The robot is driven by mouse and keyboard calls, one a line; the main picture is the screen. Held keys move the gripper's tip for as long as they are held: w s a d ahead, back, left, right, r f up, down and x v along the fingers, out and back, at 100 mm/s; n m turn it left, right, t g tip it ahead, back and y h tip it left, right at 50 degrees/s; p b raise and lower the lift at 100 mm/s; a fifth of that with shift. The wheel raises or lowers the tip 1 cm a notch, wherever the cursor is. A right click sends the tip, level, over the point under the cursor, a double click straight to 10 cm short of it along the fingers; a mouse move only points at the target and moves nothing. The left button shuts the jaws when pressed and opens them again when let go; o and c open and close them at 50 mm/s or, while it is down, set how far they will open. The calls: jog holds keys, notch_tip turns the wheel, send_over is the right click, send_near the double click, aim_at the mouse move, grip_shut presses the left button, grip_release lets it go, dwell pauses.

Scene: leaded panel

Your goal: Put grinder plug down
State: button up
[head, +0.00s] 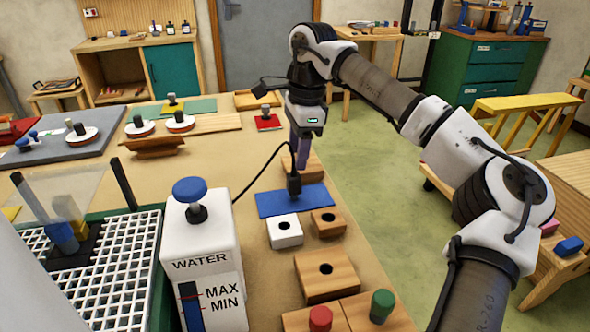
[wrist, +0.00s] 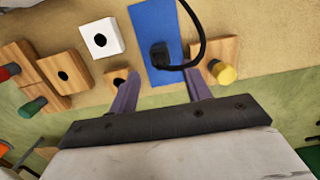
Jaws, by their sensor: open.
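The black grinder plug (head: 294,182) stands about upright on the blue mat (head: 262,204), its cord running left to the grinder. In the wrist view the plug (wrist: 158,55) is on the blue mat (wrist: 150,18), just beyond and between my fingertips, apart from both. My gripper (head: 301,160) has purple fingers pointing down behind the plug. In the wrist view my gripper (wrist: 163,75) is open and its fingers are wide apart with nothing between them. A white block with a dark hole (head: 286,240) sits at the near edge of the mat.
Wooden blocks with holes (head: 327,282) stand near the mat, some with red (head: 320,318) or green (head: 382,304) knobs. A yellow-knobbed wooden block (wrist: 214,50) is right of the mat in the wrist view. The water tank (head: 202,245) and grinder grid (head: 125,265) stand left. Bare tabletop lies beyond the tank.

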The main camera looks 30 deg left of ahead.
jog(key=shift+w+d+r, duration=0.15)
jog(key=shift+r, duration=1.25)
jog(key=shift+w+d+r, duration=0.1)
jog(key=shift+r, duration=1.25)
